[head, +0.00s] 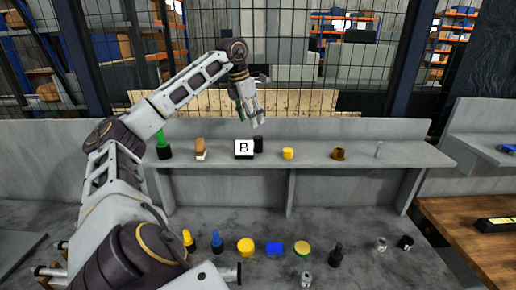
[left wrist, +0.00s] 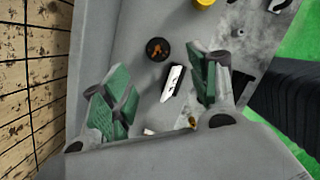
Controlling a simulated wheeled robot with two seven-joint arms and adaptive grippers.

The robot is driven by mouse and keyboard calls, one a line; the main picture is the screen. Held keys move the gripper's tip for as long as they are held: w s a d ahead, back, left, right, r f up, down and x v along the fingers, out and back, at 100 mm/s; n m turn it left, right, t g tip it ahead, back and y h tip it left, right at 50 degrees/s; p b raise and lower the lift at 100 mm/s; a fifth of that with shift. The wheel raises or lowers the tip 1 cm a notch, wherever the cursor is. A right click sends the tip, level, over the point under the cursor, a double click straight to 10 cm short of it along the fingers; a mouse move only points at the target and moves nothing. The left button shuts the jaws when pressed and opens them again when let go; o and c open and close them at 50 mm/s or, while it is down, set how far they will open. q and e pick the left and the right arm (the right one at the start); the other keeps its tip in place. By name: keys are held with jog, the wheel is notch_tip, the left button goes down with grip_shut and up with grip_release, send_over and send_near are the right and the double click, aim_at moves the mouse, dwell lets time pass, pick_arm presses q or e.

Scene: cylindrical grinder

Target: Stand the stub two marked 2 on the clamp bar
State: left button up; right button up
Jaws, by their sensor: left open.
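My left gripper (head: 251,116) is open and empty above the grey shelf, over a black cup (head: 258,144) and a white card marked B (head: 244,149). In the left wrist view its green-padded fingers (left wrist: 163,78) stand wide apart. The black cup (left wrist: 158,49) with something orange-brown inside and the card seen nearly edge-on (left wrist: 172,82) lie below, between the fingers' lines. I cannot make out a mark 2 on anything, so I cannot tell which piece is stub two. A dark bar with a yellow label (head: 497,223) lies on the wooden table; I cannot tell if it is the clamp bar.
The shelf (head: 325,157) also holds a green-topped black pot (head: 163,150), a brown-and-white piece (head: 200,149), a yellow cylinder (head: 288,153), a brown ring (head: 338,153) and a thin pin (head: 379,149). Several small parts stand on the counter below. A mesh fence rises behind.

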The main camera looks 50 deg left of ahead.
aim_at(257, 137)
pick_arm(q)
jog(key=b+x, duration=0.1)
jog(key=x, duration=0.2)
jog(key=shift+w+f, duration=0.1)
jog(key=shift+f, duration=0.3)
jog(key=shift+f, duration=0.1)
jog(key=shift+w+x, duration=0.15)
jog(key=shift+x, duration=1.1)
jog(key=shift+w+x, duration=0.1)
jog(key=shift+x, duration=1.15)
jog(key=shift+c, duration=0.4)
grip_shut()
